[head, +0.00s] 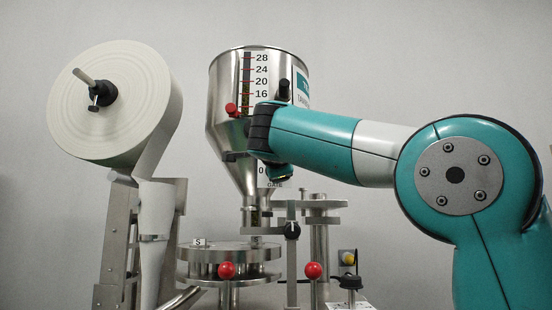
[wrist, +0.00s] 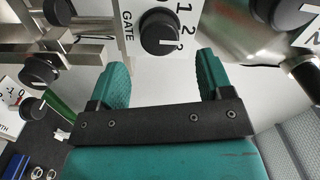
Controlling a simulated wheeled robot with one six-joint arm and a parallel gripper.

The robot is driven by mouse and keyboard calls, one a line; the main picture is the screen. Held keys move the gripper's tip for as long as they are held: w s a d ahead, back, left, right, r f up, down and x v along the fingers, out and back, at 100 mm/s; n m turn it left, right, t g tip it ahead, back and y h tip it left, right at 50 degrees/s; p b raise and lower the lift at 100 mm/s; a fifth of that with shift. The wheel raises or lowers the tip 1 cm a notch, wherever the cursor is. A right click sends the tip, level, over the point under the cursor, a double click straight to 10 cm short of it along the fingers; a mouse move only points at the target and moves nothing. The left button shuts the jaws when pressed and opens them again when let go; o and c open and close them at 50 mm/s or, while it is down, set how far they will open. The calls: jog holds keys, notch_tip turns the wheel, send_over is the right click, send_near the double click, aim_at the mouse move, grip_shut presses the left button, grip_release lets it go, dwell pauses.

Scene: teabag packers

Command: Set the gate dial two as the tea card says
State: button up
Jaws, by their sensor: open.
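The gate dial (wrist: 160,35) is a round black knob on a white plate marked GATE with the numbers 1, 2 and 3, at the top middle of the wrist view. I cannot tell which number it points at. My gripper (wrist: 163,72) is open and empty, its teal fingers apart below the knob in the picture, one toward each side. A white card with a teal header (head: 302,88) is on the steel hopper (head: 228,125) in the head view. My arm covers much of this card, and its text is too small to read. My arm also hides the gate dial there.
Another black knob (wrist: 40,69) sits at the left of the wrist view. A large paper roll (head: 135,110) stands left of the hopper in the head view. Below are a round steel turntable (head: 215,252) and red ball handles (head: 227,270). Steel posts stand close by.

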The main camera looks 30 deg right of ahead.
jog(key=b+v, duration=0.1)
jog(key=v, duration=1)
jog(key=shift+s+a, duration=0.25)
jog(key=shift+s, duration=0.05)
